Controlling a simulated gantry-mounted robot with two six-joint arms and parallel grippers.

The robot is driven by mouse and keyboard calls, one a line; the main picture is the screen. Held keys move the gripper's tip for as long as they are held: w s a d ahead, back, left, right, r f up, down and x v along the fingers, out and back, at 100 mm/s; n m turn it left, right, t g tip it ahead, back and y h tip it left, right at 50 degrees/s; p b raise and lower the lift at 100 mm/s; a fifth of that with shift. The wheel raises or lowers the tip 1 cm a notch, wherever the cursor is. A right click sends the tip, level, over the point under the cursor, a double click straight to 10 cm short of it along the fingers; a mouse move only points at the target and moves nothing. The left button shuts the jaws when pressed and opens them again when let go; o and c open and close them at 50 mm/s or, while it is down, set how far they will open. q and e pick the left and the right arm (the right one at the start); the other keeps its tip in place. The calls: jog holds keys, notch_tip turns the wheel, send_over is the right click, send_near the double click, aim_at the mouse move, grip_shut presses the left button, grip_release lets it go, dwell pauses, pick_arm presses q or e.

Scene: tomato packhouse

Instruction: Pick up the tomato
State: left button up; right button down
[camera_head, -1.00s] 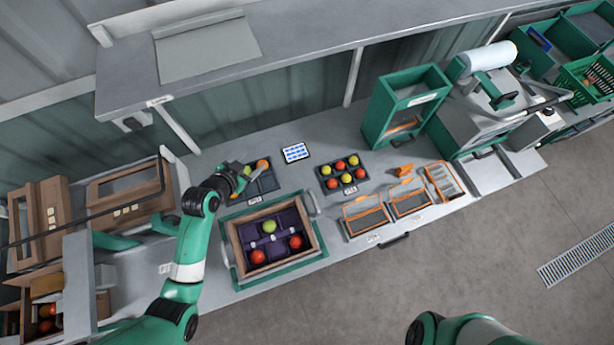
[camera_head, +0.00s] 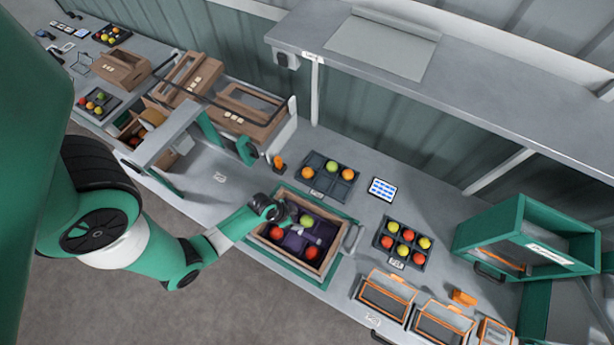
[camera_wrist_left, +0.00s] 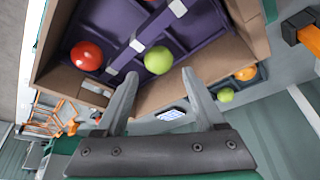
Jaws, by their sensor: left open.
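A wooden crate (camera_head: 262,247) with a purple divided insert holds a yellow-green tomato (camera_head: 306,220) and two red tomatoes, one on the left (camera_head: 277,233) and one nearer the front (camera_head: 311,252). My left gripper (camera_head: 288,221) is over the crate near these tomatoes. In the left wrist view my left gripper (camera_wrist_left: 160,73) is open and empty, its fingers pointing into the crate. The yellow-green tomato (camera_wrist_left: 158,60) appears between and just beyond the fingertips, and a red tomato (camera_wrist_left: 86,56) lies to the left. Contact cannot be told. My right gripper is out of view.
A dark tray (camera_head: 327,178) with orange tomatoes stands behind the crate. A second tray (camera_head: 385,241) with several tomatoes is to the right, near a tablet (camera_head: 382,189). Orange-framed bins (camera_head: 388,293) line the front edge. An overhead shelf (camera_head: 450,84) spans the back.

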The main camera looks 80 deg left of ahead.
aim_at(304, 221)
pick_arm(q)
jog(key=b+x, duration=0.1)
jog(key=x, duration=0.2)
jog(key=shift+w+f+b, duration=0.1)
jog(key=shift+b, duration=0.25)
jog(key=b+x, duration=0.1)
jog(key=x, duration=0.3)
jog(key=shift+w+f+b, duration=0.15)
jog(key=shift+w+b, duration=0.1)
jog(key=shift+b, duration=0.15)
jog(key=c, duration=0.6)
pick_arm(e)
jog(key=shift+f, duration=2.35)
